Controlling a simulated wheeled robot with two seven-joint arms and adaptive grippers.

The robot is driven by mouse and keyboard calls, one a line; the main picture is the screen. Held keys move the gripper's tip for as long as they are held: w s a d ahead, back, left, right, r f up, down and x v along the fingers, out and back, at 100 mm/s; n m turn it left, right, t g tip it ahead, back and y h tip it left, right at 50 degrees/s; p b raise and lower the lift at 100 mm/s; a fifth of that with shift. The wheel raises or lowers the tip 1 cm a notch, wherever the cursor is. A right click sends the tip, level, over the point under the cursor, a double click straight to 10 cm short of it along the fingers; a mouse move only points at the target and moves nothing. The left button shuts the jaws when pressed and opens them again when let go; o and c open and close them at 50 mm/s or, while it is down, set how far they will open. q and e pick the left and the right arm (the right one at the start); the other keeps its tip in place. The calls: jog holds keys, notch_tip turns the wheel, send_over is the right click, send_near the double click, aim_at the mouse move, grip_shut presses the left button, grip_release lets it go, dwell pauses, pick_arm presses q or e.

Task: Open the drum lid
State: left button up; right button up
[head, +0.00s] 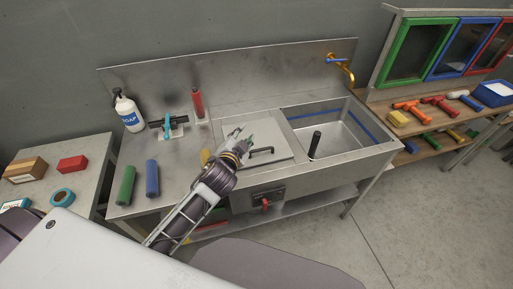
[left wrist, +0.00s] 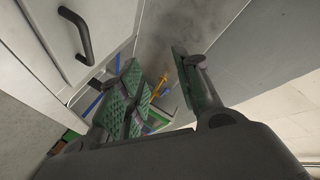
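A flat square grey metal lid (head: 268,128) lies closed on the steel counter, left of the sink basin. Its black bar handle (head: 262,152) is near the lid's front side. The handle (left wrist: 76,32) and part of the lid also show at the upper left of the left wrist view. My left gripper (head: 243,135) is over the left part of the lid, apart from the handle. In the left wrist view my left gripper (left wrist: 157,70) has its green-padded fingers spread with nothing between them. My right gripper is not in view.
The sink basin (head: 335,140) holds a dark upright cylinder (head: 315,144). A brass tap (head: 343,70) stands behind it. A soap bottle (head: 127,112), a red cylinder (head: 197,102), and green (head: 126,186) and blue (head: 152,178) rolls are on the counter's left.

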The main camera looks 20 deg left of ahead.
pick_arm(q)
jog(key=w+d+r+m+t+h, duration=0.1)
jog(key=d+r+m+t+h, duration=0.2)
jog(key=d+r+m+h, duration=0.4)
jog(key=w+d+r+m+t+h, duration=0.25)
jog(key=r+m, duration=0.25)
jog(key=r, duration=0.4)
jog(key=s+d+r+m+g+h, duration=0.1)
jog(key=s+d+m+g+h, duration=0.3)
jog(key=m, duration=0.5)
jog(key=s+d+m+g+h, duration=0.2)
jog(key=d+m+g+h, duration=0.35)
jog(key=d+m, duration=0.2)
jog(key=a+f+m+g+y, duration=0.5)
jog(key=f+m+g+y, duration=0.2)
jog(key=f+m, duration=0.4)
jog(key=w+a+f+y, duration=0.2)
jog(key=a+y, duration=0.2)
jog(key=a, duration=0.4)
jog(key=w+a+f+y, duration=0.2)
jog(key=a+y, duration=0.2)
jog(key=a, duration=0.4)
jog(key=shift+f, duration=0.4)
